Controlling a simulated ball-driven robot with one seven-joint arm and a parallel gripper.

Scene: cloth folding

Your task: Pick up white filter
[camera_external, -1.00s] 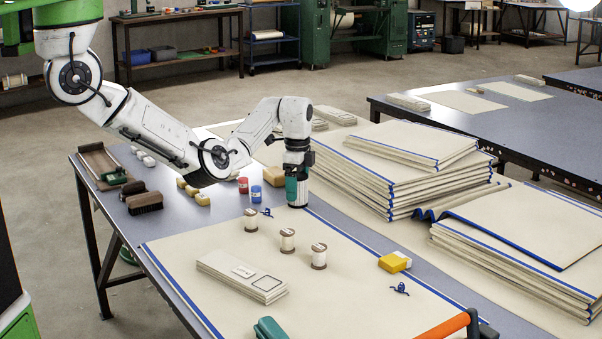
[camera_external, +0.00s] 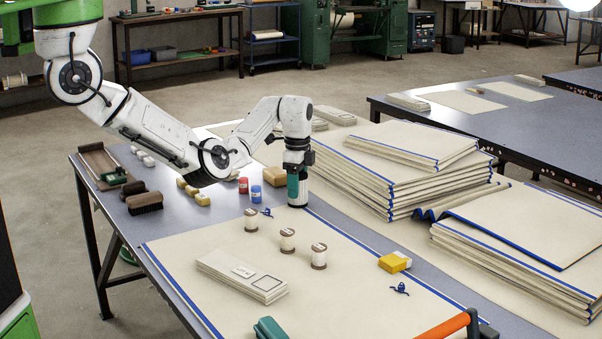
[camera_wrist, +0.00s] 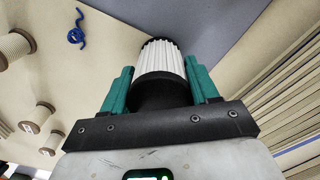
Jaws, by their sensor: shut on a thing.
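The white filter (camera_wrist: 160,60) is a ribbed white cylinder with dark ends. In the wrist view it sits between the two teal fingers of my gripper (camera_wrist: 161,85), which are shut on it. In the external view the filter (camera_external: 298,187) shows partly between the fingers, upright at the far edge of the cream cloth on the table. My gripper (camera_external: 298,190) points straight down around it. I cannot tell whether the filter's base touches the table.
Several thread spools (camera_external: 287,240) stand on the cream cloth (camera_external: 350,285) to the front. Red and blue cans (camera_external: 256,194) stand left of my gripper. A tall stack of folded cloths (camera_external: 400,165) is close on the right. A blue thread scrap (camera_external: 267,212) lies nearby.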

